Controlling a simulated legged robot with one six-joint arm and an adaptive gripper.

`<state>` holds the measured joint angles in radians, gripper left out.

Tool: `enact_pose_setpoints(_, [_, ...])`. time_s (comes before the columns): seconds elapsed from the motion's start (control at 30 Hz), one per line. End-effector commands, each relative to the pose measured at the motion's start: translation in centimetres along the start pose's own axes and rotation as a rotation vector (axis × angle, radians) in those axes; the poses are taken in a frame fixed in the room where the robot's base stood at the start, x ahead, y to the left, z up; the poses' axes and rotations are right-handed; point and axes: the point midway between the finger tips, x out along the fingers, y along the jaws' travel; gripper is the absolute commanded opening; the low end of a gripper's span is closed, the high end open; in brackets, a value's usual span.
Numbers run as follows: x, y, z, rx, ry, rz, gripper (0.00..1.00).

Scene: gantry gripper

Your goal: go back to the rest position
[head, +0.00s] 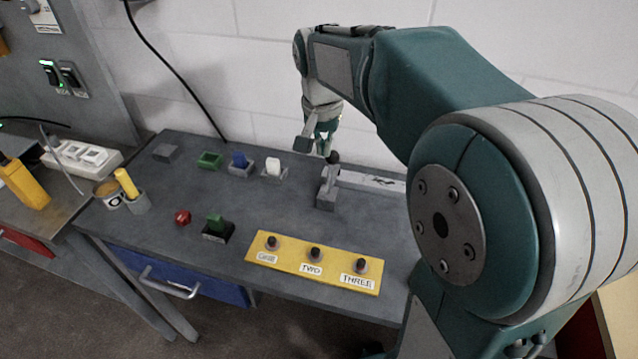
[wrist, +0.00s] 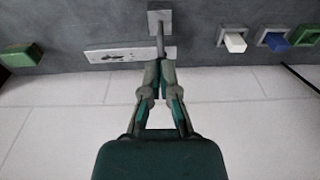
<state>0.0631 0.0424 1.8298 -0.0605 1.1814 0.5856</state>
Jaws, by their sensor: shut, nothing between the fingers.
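My gripper (head: 325,148) hangs at the back of the grey table, close to the lever with the black knob (head: 333,158). In the wrist view my gripper (wrist: 160,66) has its fingertips together with nothing between them. The lever's stem (wrist: 160,40) rises from its grey base (wrist: 158,18) just beyond the fingertips. I cannot tell whether the fingertips touch the lever. The lever's base also shows in the head view (head: 326,200).
A white wall stands behind.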

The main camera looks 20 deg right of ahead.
Motion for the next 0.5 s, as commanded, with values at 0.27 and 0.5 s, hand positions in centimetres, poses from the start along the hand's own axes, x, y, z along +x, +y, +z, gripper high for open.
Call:
enact_pose_setpoints(0.27, [0.0,0.0,0.1,-0.001,0.001,-0.001,0.0])
enact_pose_setpoints(0.5, [-2.0,1.6,3.7,-0.114,0.064,-0.051,0.0])
